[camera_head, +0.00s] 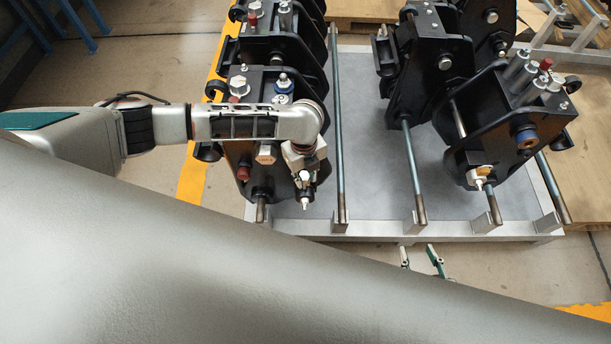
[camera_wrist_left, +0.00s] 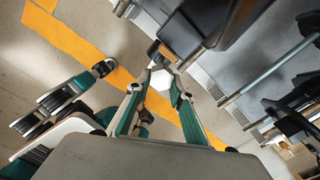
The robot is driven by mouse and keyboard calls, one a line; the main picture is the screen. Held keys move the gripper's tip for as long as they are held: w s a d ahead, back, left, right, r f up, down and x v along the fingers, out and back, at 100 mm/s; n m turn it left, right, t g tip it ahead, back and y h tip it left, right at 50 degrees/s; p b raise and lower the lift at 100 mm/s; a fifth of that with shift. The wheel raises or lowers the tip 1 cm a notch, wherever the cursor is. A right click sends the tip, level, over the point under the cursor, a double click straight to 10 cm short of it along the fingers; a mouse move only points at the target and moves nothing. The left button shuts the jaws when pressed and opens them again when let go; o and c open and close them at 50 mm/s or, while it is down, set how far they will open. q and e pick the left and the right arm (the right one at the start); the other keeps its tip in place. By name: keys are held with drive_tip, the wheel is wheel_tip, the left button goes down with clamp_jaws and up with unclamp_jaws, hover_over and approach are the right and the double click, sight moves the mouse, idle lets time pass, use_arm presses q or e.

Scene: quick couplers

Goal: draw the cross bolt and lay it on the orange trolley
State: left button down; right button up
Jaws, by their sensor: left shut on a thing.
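The cross bolt shows as a white hexagonal head (camera_wrist_left: 162,82) between the fingertips of my left gripper (camera_wrist_left: 160,76) in the left wrist view. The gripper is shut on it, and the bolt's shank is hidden. A black quick coupler (camera_wrist_left: 180,38) is right behind the head. In the head view my left gripper (camera_head: 305,185) is at the front end of the left row of black couplers (camera_head: 262,148). I cannot tell how far the bolt sits in its bore. My right gripper (camera_head: 420,260) is in front of the rack, its fingers apart and empty. I cannot make out the orange trolley.
Couplers hang on steel rods of a grey rack (camera_head: 400,229). Another coupler (camera_head: 510,125) stands at the right. Rod ends stick out at the front (camera_head: 420,210). A yellow floor stripe (camera_head: 192,180) runs left of the rack. A large grey surface fills the lower foreground.

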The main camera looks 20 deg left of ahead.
use_arm(q)
drive_tip(key=shift+r, duration=0.15)
drive_tip(key=shift+r+p, duration=0.95)
drive_tip(key=shift+p, duration=0.2)
drive_tip(key=shift+r+p, duration=1.05)
drive_tip(key=shift+p, duration=0.35)
